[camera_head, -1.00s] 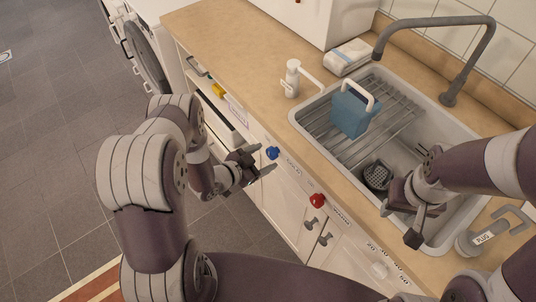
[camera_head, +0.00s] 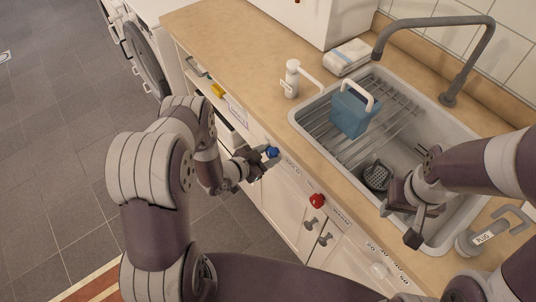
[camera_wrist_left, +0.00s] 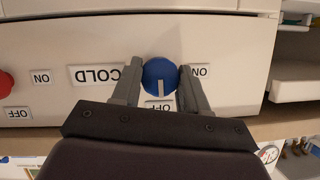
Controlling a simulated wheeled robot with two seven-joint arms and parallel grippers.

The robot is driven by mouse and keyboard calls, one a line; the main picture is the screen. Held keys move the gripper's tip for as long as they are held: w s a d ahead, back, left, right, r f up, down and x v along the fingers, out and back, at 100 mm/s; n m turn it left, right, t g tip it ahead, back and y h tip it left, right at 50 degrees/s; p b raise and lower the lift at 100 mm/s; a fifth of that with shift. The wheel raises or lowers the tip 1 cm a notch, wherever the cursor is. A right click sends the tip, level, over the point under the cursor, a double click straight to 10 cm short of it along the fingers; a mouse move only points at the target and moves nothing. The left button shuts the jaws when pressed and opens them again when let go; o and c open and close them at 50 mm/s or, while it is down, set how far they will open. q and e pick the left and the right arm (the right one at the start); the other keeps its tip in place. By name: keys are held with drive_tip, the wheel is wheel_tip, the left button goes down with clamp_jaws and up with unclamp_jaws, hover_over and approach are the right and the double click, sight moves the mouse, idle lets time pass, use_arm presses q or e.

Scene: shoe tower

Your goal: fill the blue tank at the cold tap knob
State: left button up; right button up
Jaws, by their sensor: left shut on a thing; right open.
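The blue cold tap knob (camera_head: 272,152) is on the cabinet front below the counter. My left gripper (camera_head: 266,158) is shut on it; in the left wrist view the fingers lie on either side of the blue knob (camera_wrist_left: 160,76), beside the COLD label (camera_wrist_left: 96,75). The knob's pale mark points toward the OFF label, which my gripper partly hides. The blue tank (camera_head: 351,112) with a white handle stands on the rack in the sink (camera_head: 432,118). The grey faucet (camera_head: 447,50) arches over the sink's far side. My right gripper (camera_head: 402,222) is open and empty over the sink's near right edge.
A red knob (camera_head: 317,201) is on the same panel, right of the blue one. The left counter is clear.

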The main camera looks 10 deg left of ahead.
use_arm(q)
drive_tip(key=shift+n+g+h+b, duration=0.35)
drive_tip(key=shift+n+g+h, duration=0.65)
drive_tip(key=shift+n, duration=0.8)
drive_tip(key=o, duration=1.1)
drive_tip(key=shift+a, duration=0.1)
drive_tip(key=shift+c, duration=0.2)
drive_tip(key=v, duration=1.2)
drive_tip(key=shift+s+a, duration=0.25)
drive_tip(key=shift+s, duration=0.05)
drive_tip(key=shift+f, duration=0.15)
